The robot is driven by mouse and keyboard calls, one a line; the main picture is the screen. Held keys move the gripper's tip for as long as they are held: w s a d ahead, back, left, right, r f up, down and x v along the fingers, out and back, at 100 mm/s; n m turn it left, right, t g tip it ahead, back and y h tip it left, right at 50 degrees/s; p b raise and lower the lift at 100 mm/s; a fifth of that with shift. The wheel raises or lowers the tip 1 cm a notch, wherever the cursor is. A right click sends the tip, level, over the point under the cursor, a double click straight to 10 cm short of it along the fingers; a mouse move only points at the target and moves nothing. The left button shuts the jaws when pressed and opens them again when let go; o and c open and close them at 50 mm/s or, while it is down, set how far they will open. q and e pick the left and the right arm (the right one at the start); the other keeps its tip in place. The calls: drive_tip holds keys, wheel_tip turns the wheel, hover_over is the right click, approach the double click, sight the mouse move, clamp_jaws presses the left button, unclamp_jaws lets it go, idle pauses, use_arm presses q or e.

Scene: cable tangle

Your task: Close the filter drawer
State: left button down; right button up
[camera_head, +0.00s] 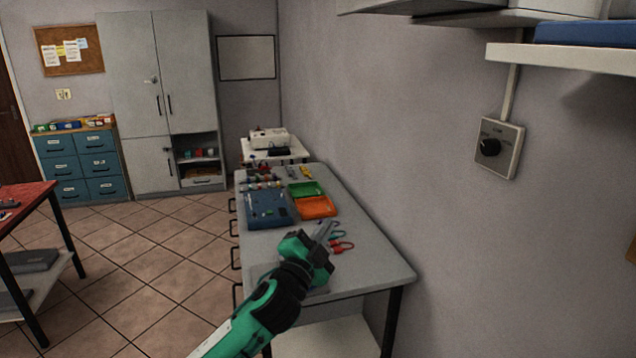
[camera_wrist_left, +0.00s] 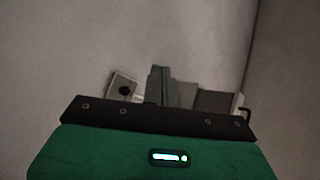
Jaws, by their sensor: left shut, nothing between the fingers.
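No drawer in view can be told for certain as the filter drawer. My left gripper (camera_head: 325,232) is shut and empty, raised over the near part of the grey workbench (camera_head: 375,262) in the head view. In the left wrist view, the shut fingers (camera_wrist_left: 163,86) point up toward a bare wall and touch nothing. A teal drawer cabinet (camera_head: 82,165) stands far off at the back left, and its drawers look shut. My right gripper is out of view.
A wall switch (camera_head: 500,147) and a shelf (camera_head: 560,58) are at right. A red-topped table (camera_head: 25,200) stands left; tiled floor between is clear.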

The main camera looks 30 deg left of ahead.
use_arm(q)
wheel_tip(320, 180, up, 29)
drive_tip(key=s+m+g+h, duration=0.2)
drive_tip(key=m+h, duration=1.7)
drive_tip(key=m, duration=0.6)
drive_tip(key=s+a+r+m+g+y, duration=0.4)
drive_tip(key=s+a+r+m, duration=0.55)
drive_tip(key=r, duration=0.45)
drive_tip(key=p+x, duration=0.7)
drive_tip(key=x, duration=0.6)
drive_tip(key=shift+w+n+p, duration=0.3)
drive_tip(key=shift+w+n, duration=0.05)
drive_tip(key=shift+w, duration=0.15)
drive_tip(key=shift+d+f, duration=0.1)
